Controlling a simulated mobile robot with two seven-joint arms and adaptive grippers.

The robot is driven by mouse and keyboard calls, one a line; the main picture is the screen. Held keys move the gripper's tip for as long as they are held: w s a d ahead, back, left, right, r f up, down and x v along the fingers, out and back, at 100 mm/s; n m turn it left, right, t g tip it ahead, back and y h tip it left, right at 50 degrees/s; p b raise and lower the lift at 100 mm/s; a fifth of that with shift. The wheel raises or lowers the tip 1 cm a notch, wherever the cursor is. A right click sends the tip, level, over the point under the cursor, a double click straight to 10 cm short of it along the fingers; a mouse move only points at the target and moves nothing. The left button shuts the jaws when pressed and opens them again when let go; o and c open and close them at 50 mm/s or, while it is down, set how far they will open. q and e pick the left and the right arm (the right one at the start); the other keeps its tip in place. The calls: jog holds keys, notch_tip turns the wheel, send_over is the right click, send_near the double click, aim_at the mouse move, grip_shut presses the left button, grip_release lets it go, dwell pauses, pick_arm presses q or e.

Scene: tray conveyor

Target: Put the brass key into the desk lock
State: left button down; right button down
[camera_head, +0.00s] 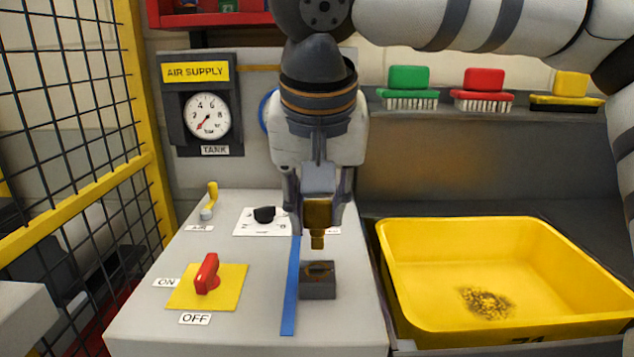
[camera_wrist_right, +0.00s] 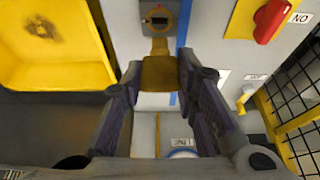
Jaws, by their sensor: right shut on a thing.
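The brass key (camera_head: 318,213) is held in my right gripper (camera_head: 318,228), its narrow end pointing down. The desk lock is a small dark grey block (camera_head: 318,288) with a brass-coloured top, standing on the grey desk. In the head view the key's tip is above the lock, with a visible gap between them. In the right wrist view the brass key (camera_wrist_right: 160,74) is between the fingertips, and its narrow end points toward the lock (camera_wrist_right: 158,27). The lock's slot is too small to make out clearly. My left gripper is not in view.
A blue strip (camera_head: 291,290) runs just left of the lock. A red switch (camera_head: 207,274) on a yellow plate and a black knob (camera_head: 264,215) stand further left. A yellow bin (camera_head: 430,318) is close on the right. A mesh fence (camera_head: 65,130) borders the left.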

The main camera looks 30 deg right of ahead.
aim_at(318, 235)
jog(key=shift+f, duration=1.1)
jog(key=shift+f, duration=1.75)
dwell(0.3)
jog(key=c, duration=1.2)
grip_release()
jog(key=v, duration=1.2)
